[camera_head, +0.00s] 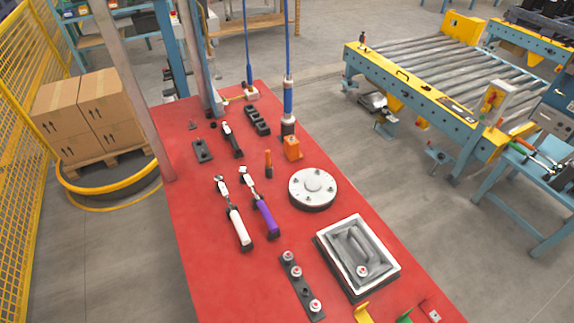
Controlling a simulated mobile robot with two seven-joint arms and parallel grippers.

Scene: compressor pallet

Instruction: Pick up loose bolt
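No gripper of mine shows in the head view. No item can be named the loose bolt with certainty. A small round white-and-red piece (362,271) lies on the grey insert of a white-rimmed tray (383,284). Similar white-and-red pieces (296,271) stand in a black strip holder (302,290) to the left of the tray. A round pale flange (313,186) with small bolt-like heads on it sits behind the tray. Small dark pieces (192,125) lie at the table's far left, too small to identify.
The red table (210,290) also bears a white-handled tool (240,228), a purple-handled tool (265,217), an orange block (292,148) and a hanging tool (288,105) on a blue cable. Its front left is clear. A roller conveyor (440,70) stands right, boxes (95,110) left.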

